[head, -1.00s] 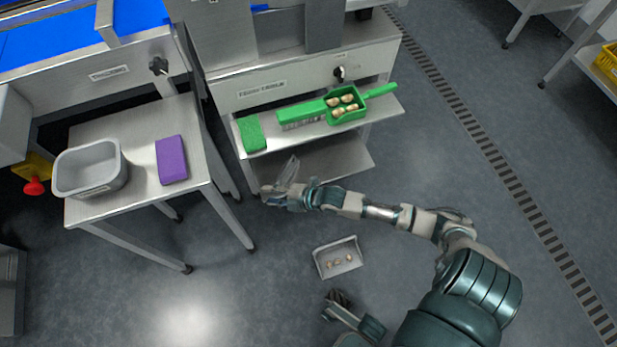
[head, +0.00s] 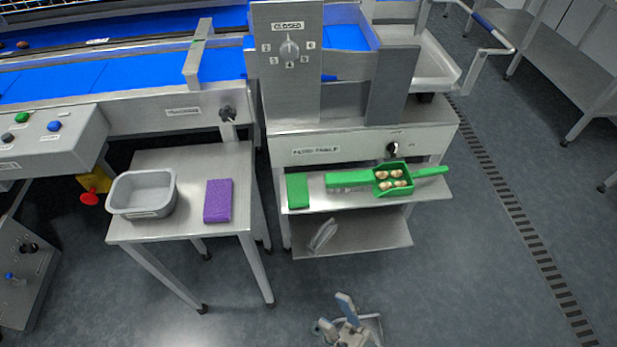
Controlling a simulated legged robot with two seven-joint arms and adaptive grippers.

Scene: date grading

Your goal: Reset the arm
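My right gripper (head: 335,315) is at the bottom edge of the head view, above the grey floor. Its fingers are apart with nothing visible between them, so it looks open and empty. Most of the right arm is out of the picture. My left gripper is not in view. The nearest furniture is the steel stand with its lower shelf (head: 375,236), which is beyond the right gripper and apart from it.
The stand's upper shelf holds a green block (head: 298,190), a green brush (head: 348,179) and a green scoop (head: 395,190) with several brownish pieces. A side table (head: 183,157) at left holds a grey tub (head: 142,211) and a purple block (head: 218,201).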

